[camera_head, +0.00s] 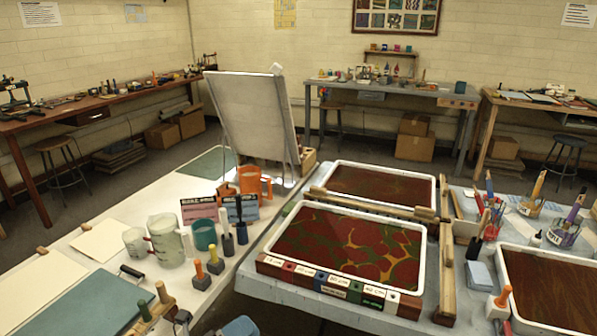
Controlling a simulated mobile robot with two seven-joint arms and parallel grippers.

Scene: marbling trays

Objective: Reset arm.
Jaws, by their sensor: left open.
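My left gripper (182,318) shows only in small part at the bottom edge, left of centre. It is open, and I see nothing between its fingers. It is close to the wooden rack (152,312) with upright handles at the front of the white table; I cannot tell whether they touch. The rest of the left arm is mostly out of the picture. My right gripper is not in view.
A tilted board (250,110) stands behind. On the right table, marbling trays (424,262) stand by a wooden rail (446,260) and brush jars (565,235).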

